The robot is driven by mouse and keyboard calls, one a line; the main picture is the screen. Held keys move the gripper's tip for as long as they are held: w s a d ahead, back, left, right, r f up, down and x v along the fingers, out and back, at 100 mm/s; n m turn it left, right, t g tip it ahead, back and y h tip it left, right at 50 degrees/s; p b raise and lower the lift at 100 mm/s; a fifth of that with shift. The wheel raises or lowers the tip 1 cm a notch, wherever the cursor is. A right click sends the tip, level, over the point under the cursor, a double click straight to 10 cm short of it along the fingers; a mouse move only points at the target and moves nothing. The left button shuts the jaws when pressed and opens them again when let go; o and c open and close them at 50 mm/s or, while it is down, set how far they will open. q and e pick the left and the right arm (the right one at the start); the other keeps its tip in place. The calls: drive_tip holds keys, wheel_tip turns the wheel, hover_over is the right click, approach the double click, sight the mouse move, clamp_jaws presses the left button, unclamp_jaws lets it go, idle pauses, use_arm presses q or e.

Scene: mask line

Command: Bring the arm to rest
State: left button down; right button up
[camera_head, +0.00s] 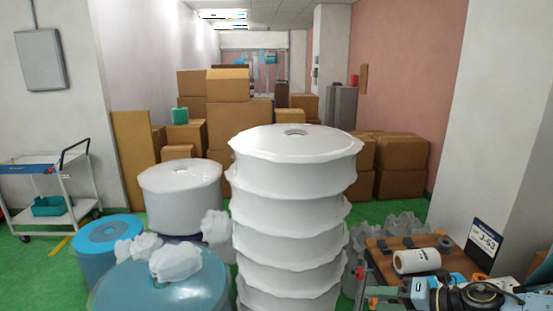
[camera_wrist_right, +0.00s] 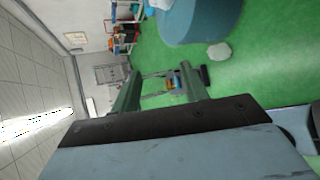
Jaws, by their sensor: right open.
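My right gripper (camera_wrist_right: 158,84) shows in the right wrist view, its two green fingers apart and nothing between them. It is held clear of the green floor in that view. In the head view, machine parts crowd the lower right corner, and I cannot clearly separate my right gripper from them. My left gripper is not in view.
A tall stack of white rolls (camera_head: 295,210) stands in the middle. Blue drums (camera_head: 103,250) and a white roll (camera_head: 180,200) are to the left, a trolley (camera_head: 45,190) farther left. A wooden bench (camera_head: 455,262) is at right. Cardboard boxes (camera_head: 235,120) fill the back.

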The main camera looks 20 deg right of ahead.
drive_tip(key=s+a+f+m+g+h, duration=0.25)
drive_tip(key=s+a+f+m, duration=0.2)
drive_tip(key=s+m, duration=0.35)
drive_tip(key=s+a+f+m+g+h, duration=0.25)
drive_tip(key=s+a+m, duration=0.35)
drive_tip(key=m, duration=0.4)
drive_tip(key=s+a+f+m+g+h, duration=0.25)
drive_tip(key=s+a+f+m, duration=0.2)
drive_tip(key=s+m, duration=0.35)
wheel_tip(320, 180, down, 35)
drive_tip(key=s+b, duration=0.1)
drive_tip(key=b, duration=0.9)
drive_tip(key=s+d+f+g+b, duration=0.1)
drive_tip(key=s+f+b, duration=0.3)
drive_tip(key=s+f, duration=0.4)
drive_tip(key=s+d+f+b, duration=0.1)
drive_tip(key=s+f+b, duration=0.2)
drive_tip(key=s+f, duration=0.4)
wheel_tip(320, 180, down, 5)
drive_tip(key=shift+s+d+f+g+b, duration=0.15)
drive_tip(key=shift+s+d+g+b, duration=0.15)
drive_tip(key=shift+s+g+b, duration=0.1)
